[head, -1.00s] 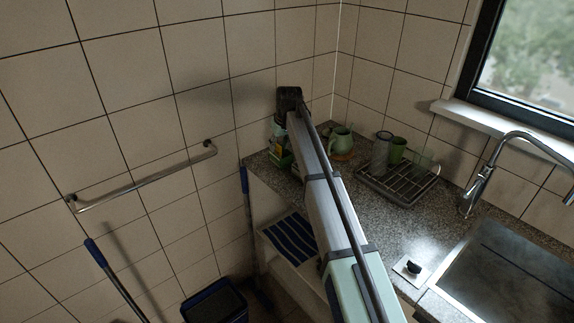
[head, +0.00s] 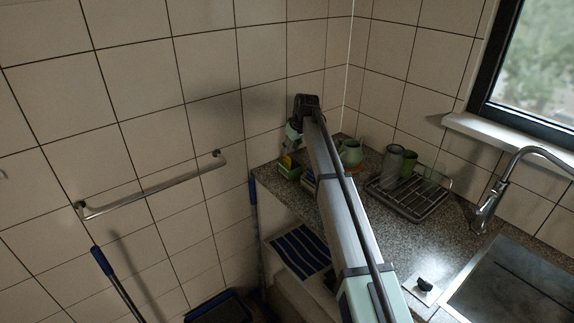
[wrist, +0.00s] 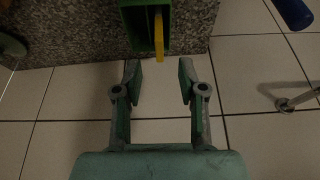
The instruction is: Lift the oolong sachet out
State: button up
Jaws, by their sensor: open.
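A green open-topped box (head: 288,173) stands at the left end of the granite counter. A thin yellow sachet (wrist: 159,34) stands on edge in the box, which also shows in the wrist view (wrist: 133,22). The sachet's yellow also shows in the head view (head: 287,161). I cannot read any label, so I cannot confirm it is the oolong one. My gripper (wrist: 160,75) is open and empty. Its fingertips are just short of the box in the wrist picture, one to each side of the sachet's line. In the head view my arm hides part of the area beside the box.
A green teapot (head: 350,153) stands behind my arm. A dish rack (head: 408,207) holds a grey cup (head: 391,163) and a green mug (head: 409,160). The sink (head: 511,285) and tap (head: 490,200) are at right. A wall rail (head: 150,187) is at left.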

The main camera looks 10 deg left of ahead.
aim_at(287, 156)
jog(key=shift+p+x, duration=1.5)
jog(key=shift+x, duration=2.05)
jog(key=shift+r, duration=0.1)
grip_shut()
